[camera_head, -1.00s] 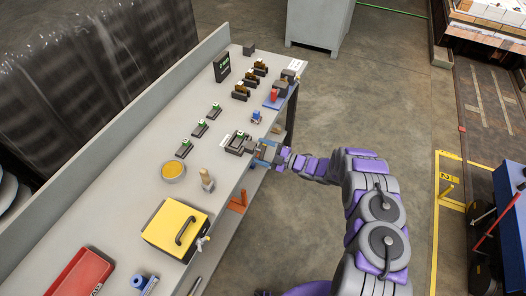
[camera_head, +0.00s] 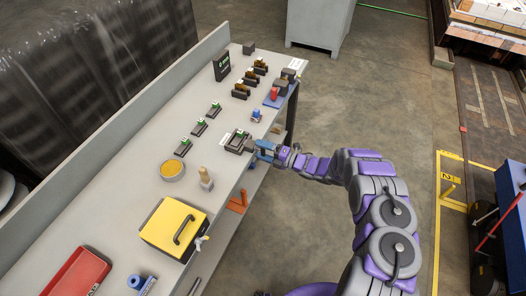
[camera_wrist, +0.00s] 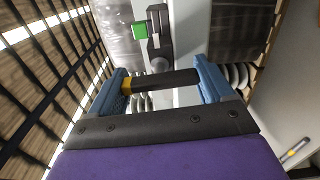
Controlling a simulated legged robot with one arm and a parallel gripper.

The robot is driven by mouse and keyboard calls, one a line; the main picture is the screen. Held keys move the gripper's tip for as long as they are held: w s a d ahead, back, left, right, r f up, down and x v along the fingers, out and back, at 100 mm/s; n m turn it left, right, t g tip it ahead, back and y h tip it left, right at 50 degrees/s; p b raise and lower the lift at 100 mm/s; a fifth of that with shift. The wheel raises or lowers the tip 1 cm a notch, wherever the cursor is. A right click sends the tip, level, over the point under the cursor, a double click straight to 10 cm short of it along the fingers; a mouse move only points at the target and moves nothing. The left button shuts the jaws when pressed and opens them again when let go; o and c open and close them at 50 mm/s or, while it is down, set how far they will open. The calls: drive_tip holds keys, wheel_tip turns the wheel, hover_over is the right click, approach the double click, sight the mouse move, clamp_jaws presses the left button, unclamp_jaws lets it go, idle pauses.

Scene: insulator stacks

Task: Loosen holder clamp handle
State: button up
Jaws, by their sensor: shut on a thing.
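The dark holder (camera_head: 237,142) stands at the right edge of the grey bench, with a small green part on top. In the wrist view a grey bracket with a green block (camera_wrist: 140,31) shows beyond the fingers. My gripper (camera_head: 256,146) is at the holder's right side, at the bench edge. In the wrist view its two blue fingers (camera_wrist: 160,82) are shut on the ends of a black clamp handle (camera_wrist: 165,80). The handle lies across between the fingers, with a yellow band near its left end. How tight the clamp is cannot be told.
On the bench (camera_head: 140,170) are a yellow case (camera_head: 172,228), a dish of yellow material (camera_head: 172,170), a red tray (camera_head: 75,277), several small green-topped parts and brown insulator stacks (camera_head: 250,82). Open floor lies right of the bench.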

drive_tip(key=shift+s+a+f, duration=0.15)
drive_tip(key=shift+s+f, duration=0.1)
drive_tip(key=shift+f, duration=0.05)
drive_tip(key=o, duration=0.9)
drive_tip(key=shift+r, duration=0.1)
drive_tip(key=shift+o, duration=0.2)
drive_tip(key=p+v, duration=0.2)
drive_tip(key=v, duration=1.5)
drive_tip(key=shift+d, duration=0.3)
drive_tip(key=shift+c, duration=0.2)
